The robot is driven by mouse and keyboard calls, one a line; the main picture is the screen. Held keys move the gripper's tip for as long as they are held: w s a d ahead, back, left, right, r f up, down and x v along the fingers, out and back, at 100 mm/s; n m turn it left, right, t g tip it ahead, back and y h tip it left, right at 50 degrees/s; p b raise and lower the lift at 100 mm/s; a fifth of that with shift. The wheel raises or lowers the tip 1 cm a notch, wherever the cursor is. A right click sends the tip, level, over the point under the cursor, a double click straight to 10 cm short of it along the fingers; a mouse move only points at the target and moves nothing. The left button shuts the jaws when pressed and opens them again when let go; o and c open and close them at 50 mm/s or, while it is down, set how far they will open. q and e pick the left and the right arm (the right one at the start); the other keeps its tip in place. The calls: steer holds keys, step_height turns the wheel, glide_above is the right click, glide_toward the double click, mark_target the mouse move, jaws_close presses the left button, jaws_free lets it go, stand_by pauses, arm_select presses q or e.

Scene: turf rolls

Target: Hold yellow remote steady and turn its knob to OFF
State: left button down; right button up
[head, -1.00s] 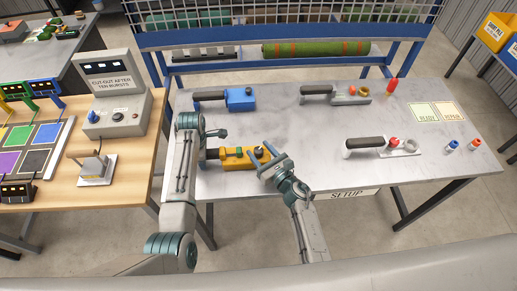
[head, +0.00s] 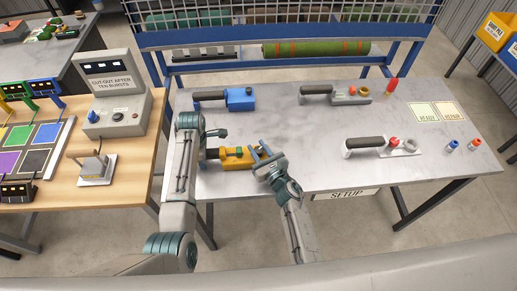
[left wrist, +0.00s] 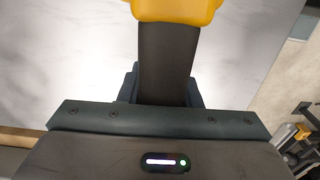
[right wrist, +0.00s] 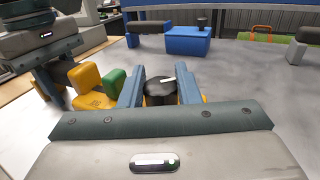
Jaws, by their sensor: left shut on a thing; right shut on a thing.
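The yellow remote (head: 238,162) lies on the grey table with its dark handle to the left. My left gripper (left wrist: 161,84) is shut on that handle (left wrist: 167,50), one finger on each side in the left wrist view. My right gripper (right wrist: 160,88) is shut on the remote's black knob (right wrist: 158,98), which has a white pointer mark (right wrist: 168,80) on top. A green part (right wrist: 114,82) and a yellow block (right wrist: 85,78) stand on the remote beside the knob. The OFF marking cannot be read, and the fingers hide part of the remote.
A blue remote (head: 240,98) lies behind the yellow one. Two grey handled devices (head: 352,92) (head: 382,146) lie to the right, with small red and blue pieces nearby. A wooden bench (head: 130,175) with a grey console (head: 115,95) adjoins the left side.

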steer(key=shift+h, duration=0.3)
steer(key=o, duration=1)
steer(key=shift+c, duration=0.2)
steer(key=v, duration=1.2)
steer(key=shift+f, duration=0.1)
